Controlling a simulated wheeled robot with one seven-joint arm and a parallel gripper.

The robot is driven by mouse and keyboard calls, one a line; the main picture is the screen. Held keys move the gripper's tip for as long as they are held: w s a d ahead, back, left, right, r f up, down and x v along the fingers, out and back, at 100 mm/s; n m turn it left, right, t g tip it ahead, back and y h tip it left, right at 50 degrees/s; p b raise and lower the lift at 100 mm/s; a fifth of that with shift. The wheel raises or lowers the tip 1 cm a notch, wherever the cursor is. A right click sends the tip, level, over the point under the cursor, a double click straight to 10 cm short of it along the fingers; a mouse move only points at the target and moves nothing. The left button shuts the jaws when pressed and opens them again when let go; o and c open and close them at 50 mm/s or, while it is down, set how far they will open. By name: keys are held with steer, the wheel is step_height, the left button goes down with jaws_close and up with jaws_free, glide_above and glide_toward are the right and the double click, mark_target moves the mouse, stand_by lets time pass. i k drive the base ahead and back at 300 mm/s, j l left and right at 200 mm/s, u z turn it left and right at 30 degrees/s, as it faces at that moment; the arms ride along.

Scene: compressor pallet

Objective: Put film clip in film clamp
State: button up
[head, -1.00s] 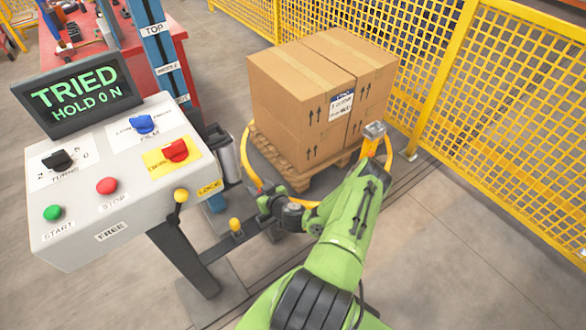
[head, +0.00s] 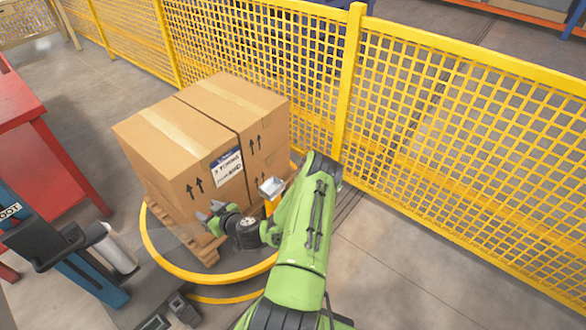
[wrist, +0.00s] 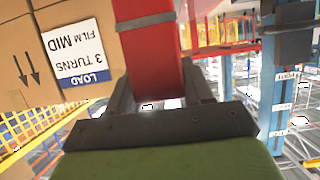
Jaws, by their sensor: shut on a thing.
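My gripper (head: 214,210) is in front of the boxes' lower left side in the head view. In the head view the held part is small and mostly hidden. A silver-topped block on a yellow post (head: 271,187), possibly the film clamp, stands at the pallet's near corner, right of my gripper and apart from it. My arm covers part of the ground beside it.
Cardboard boxes (head: 205,135) stand on a wooden pallet (head: 208,250) inside a yellow ring (head: 185,272). The film roll (head: 115,250) is on its carriage at left. A yellow mesh fence (head: 450,150) runs behind and right. A red bench (head: 40,150) is far left. Floor is clear at lower right.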

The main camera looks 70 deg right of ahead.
mark_target(272, 189)
steer(key=k+l, duration=0.1)
steer(key=l, duration=0.55)
steer(key=k+l, duration=0.1)
steer(key=l, duration=0.6)
